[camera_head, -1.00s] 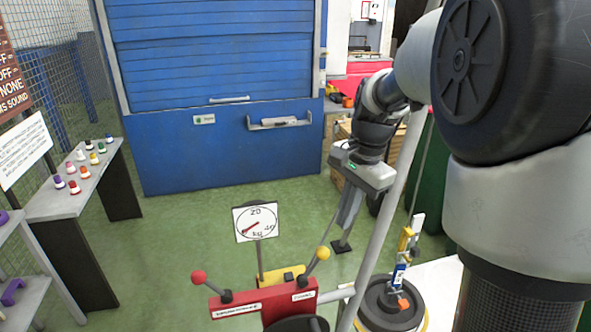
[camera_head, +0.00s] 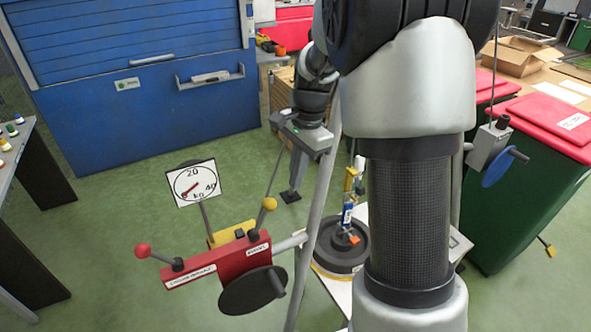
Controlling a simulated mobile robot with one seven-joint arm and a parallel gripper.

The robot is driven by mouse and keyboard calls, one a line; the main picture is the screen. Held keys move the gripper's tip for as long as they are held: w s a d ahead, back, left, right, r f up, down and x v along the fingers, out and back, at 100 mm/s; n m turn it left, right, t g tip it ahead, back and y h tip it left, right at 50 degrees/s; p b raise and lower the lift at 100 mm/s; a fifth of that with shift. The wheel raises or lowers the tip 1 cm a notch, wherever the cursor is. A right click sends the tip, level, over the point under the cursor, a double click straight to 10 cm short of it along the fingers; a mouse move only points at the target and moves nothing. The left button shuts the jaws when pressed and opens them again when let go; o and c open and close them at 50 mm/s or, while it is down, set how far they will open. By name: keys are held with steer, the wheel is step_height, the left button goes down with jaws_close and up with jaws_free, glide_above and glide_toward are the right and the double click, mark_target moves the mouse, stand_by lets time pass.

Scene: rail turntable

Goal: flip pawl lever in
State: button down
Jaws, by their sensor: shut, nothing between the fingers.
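A red box (camera_head: 215,266) carries two levers and white labels too small to read surely. The lever with a yellow ball knob (camera_head: 269,204) rises at its right end and tilts right. The lever with a red ball knob (camera_head: 143,250) leans left at its left end. I cannot tell surely from the labels which is the pawl lever. My gripper (camera_head: 292,192) points down, shut and empty, above and right of the yellow knob in the picture. It appears apart from both levers. A thin line runs between the yellow knob and my gripper's body.
A dial sign (camera_head: 195,184) stands behind the red box, and a black crank disc (camera_head: 250,291) is in front. A grey post (camera_head: 318,220) stands close right of my gripper. A round black turntable (camera_head: 343,252) lies beyond it. Green bins with red lids (camera_head: 545,122) stand right.

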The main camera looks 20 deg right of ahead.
mark_target(264, 202)
steer(key=a+f, duration=0.2)
steer(key=s+a+f, duration=0.1)
steer(key=a, duration=0.1)
steer(key=shift+s+f, duration=0.1)
steer(key=shift+f, duration=0.3)
steer(key=shift+a+r, duration=0.1)
steer(key=shift+s+a+r+h+p, duration=0.15)
steer(key=shift+a+r+h+p, duration=0.5)
steer(key=shift+a+h+p, duration=0.25)
steer(key=a+h, duration=0.2)
steer(key=a+r+h, duration=0.1)
steer(key=shift+s+a+t, duration=0.2)
steer(key=shift+s+t, duration=0.15)
steer(key=shift+t, duration=0.05)
steer(key=s+a+b, duration=0.1)
steer(key=a, duration=0.5)
steer(key=shift+s+a+b, duration=0.15)
steer(key=shift+b, duration=0.15)
steer(key=shift+a+f, duration=0.1)
